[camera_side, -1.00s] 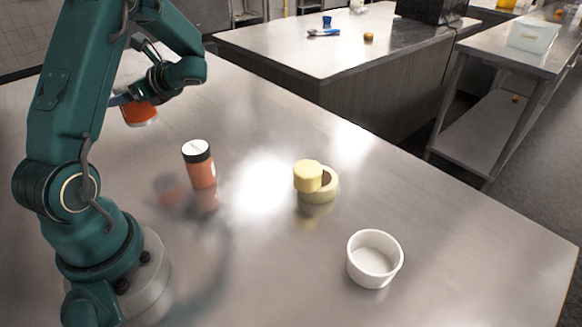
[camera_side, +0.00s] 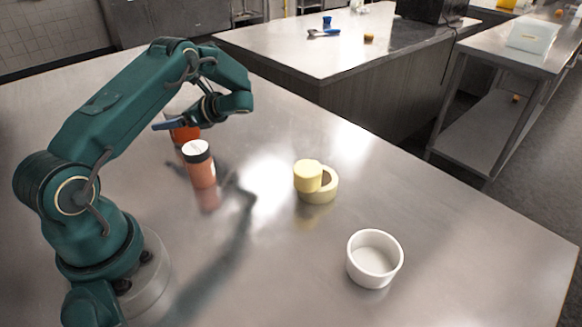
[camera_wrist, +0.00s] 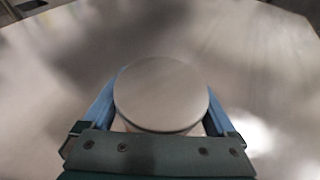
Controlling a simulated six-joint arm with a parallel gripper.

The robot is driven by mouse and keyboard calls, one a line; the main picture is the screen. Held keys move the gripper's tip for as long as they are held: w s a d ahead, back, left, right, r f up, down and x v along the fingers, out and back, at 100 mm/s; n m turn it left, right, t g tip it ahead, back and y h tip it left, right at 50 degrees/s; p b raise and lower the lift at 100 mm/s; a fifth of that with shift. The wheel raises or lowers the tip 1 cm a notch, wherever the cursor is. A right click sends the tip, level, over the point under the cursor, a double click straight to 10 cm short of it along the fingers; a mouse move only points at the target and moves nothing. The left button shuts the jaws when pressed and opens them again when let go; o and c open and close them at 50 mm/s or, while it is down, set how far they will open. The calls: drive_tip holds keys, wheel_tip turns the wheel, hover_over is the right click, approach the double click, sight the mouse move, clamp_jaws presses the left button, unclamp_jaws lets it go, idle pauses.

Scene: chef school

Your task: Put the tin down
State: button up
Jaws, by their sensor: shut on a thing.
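The orange tin (camera_side: 183,133) is between the blue fingers of my gripper (camera_side: 176,123), in the side view's upper left. In the wrist view its round grey top (camera_wrist: 161,94) fills the space between the two fingers of my gripper (camera_wrist: 158,108). The gripper is shut on it. The tin looks about upright. Its lower part is partly hidden behind an orange jar with a black and white lid (camera_side: 201,172). I cannot tell whether the tin touches the table or the jar.
The steel table (camera_side: 270,265) is clear at the front. A yellow cylinder (camera_side: 307,177) leans on or stands by a pale yellow ring (camera_side: 322,194) right of the jar. A white bowl (camera_side: 375,259) stands further right. A second counter (camera_side: 300,52) is behind.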

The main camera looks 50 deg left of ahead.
drive_tip(key=shift+f, duration=0.2)
drive_tip(key=o, duration=1.4)
drive_tip(key=shift+c, duration=0.2)
drive_tip(key=shift+r, duration=0.1)
drive_tip(key=v, duration=1.1)
drive_tip(key=shift+d, duration=0.1)
drive_tip(key=s+d+r+n+t+h, duration=0.2)
drive_tip(key=d+r+t+h, duration=0.15)
drive_tip(key=d, duration=0.25)
drive_tip(key=s+d+r+n+t+h, duration=0.2)
drive_tip(key=d+r+n, duration=0.1)
drive_tip(key=d+r, duration=0.15)
drive_tip(key=s+d+n+t+h, duration=0.3)
drive_tip(key=s+d, duration=0.1)
drive_tip(key=d, duration=0.3)
drive_tip(key=s+d+n+t+h, duration=0.3)
drive_tip(key=s+d+n+t, duration=0.1)
drive_tip(key=d, duration=0.4)
drive_tip(key=shift+s+r+h, duration=0.3)
drive_tip(key=shift+s+h, duration=0.05)
drive_tip(key=shift+s, duration=0.05)
